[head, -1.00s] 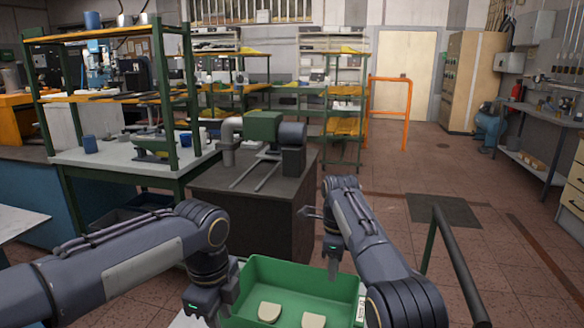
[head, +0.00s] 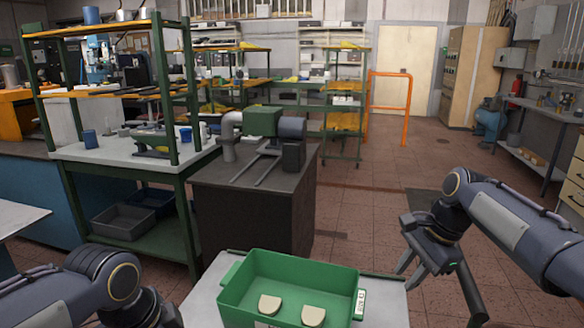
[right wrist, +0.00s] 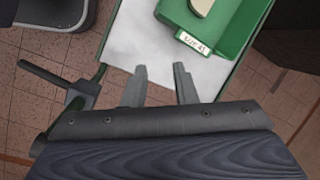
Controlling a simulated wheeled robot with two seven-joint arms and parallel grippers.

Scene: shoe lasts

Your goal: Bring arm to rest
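My right gripper (head: 403,281) hangs to the right of the green bin, apart from it and empty. In the right wrist view its two fingers (right wrist: 158,84) are spread with a clear gap, over the edge of the light table. My left arm (head: 105,285) is low at the left of the head view, and its gripper is below the frame. The green bin (head: 235,296) stands on a light tabletop (head: 385,303). Two pale shoe lasts (head: 270,304) (head: 313,315) lie apart inside it. The bin also shows in the right wrist view (right wrist: 232,42).
A dark cabinet (head: 250,205) with a vise-like machine stands behind the bin. A green-framed bench (head: 130,165) with shelves is at the left. Tiled floor (head: 365,215) is open beyond the table.

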